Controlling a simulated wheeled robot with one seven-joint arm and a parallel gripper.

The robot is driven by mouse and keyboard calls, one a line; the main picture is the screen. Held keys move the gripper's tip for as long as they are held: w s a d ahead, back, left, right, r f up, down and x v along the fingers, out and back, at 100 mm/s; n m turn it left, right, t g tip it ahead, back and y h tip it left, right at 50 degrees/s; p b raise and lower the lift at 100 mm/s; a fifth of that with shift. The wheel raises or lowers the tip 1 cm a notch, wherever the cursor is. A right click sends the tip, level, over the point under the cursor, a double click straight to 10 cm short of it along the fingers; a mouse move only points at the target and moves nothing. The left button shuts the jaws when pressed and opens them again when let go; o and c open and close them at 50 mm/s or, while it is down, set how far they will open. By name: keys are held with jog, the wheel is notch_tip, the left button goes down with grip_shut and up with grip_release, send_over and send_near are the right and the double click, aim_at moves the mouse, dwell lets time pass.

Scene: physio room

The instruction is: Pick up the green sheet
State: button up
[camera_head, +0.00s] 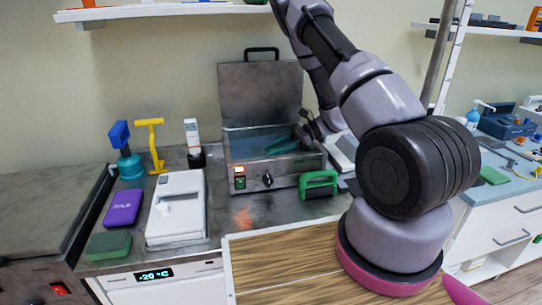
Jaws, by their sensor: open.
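A green, sheet-like piece (282,145) shows inside the open metal bath (285,178), toward its right side. My gripper (305,135) reaches down from above at the bath's right end, close beside the green piece. It is open, and its fingers are small and dark here. I cannot tell whether they touch the green piece. Part of the green piece may be hidden by the gripper.
The bath's raised lid (260,92) stands behind. Left are a white device (177,207), a purple pack (123,207), a green block (108,245) and a yellow tool (153,145). A shelf (165,10) hangs above.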

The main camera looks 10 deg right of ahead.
jog(key=shift+a, duration=0.1)
grip_shut()
